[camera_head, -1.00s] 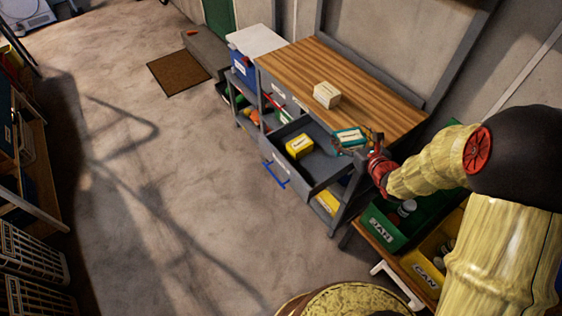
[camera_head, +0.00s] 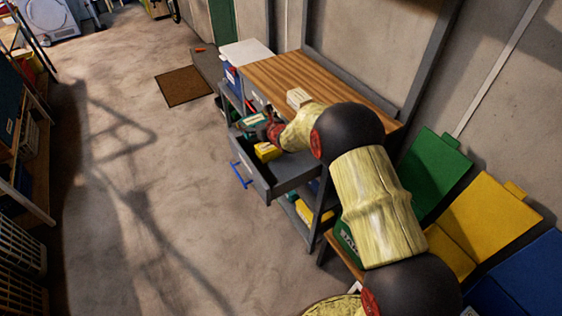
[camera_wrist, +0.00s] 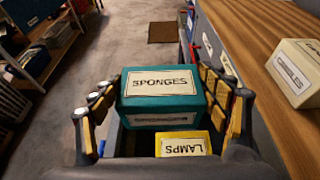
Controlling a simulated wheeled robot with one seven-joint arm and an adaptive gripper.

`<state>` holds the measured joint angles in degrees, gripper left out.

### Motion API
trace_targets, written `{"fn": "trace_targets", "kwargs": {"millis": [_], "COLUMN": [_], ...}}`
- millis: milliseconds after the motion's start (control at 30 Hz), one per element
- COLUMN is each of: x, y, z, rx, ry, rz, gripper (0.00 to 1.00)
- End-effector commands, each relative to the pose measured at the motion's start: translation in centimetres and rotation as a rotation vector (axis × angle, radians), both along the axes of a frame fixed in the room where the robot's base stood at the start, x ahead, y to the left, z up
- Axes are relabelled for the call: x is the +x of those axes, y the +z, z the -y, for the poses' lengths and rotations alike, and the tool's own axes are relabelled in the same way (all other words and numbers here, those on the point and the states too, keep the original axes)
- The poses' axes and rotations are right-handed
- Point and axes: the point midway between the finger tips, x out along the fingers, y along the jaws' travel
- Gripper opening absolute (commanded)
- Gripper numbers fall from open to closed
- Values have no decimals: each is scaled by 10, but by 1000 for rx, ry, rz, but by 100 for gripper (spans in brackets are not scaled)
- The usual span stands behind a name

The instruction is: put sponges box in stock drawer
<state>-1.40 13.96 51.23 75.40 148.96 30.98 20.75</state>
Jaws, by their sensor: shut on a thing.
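The teal sponges box (camera_wrist: 160,88), with a white SPONGES label, is held between the fingers of my gripper (camera_wrist: 163,98). In the head view the box (camera_head: 254,120) is partly hidden by my gripper (camera_head: 268,130). The stock drawer (camera_head: 290,172) is a grey drawer pulled open under the wooden top, with a blue handle (camera_head: 240,175). My gripper and the box are over the drawer's far part. A yellow LAMPS box (camera_wrist: 183,146) sits in the drawer, below the sponges box and nearer the camera in the wrist view; it also shows in the head view (camera_head: 267,151).
A pale labelled box (camera_wrist: 296,72) stands on the wooden worktop (camera_head: 268,72), right of my gripper. A blue bin (camera_head: 231,76) stands past the bench. Green (camera_head: 432,172) and yellow (camera_head: 487,222) bin lids stand at right. The floor left of the drawer is clear.

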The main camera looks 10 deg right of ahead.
Motion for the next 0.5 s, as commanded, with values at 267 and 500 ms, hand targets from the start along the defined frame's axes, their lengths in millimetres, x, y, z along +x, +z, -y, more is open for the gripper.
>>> {"fn": "trace_targets", "kwargs": {"millis": [267,500], "x": [-49,-84], "y": [-27,-61], "z": [35,57], "rx": [-1,1], "ry": [-3,-2], "rz": [-1,-2], "gripper": [47,47]}}
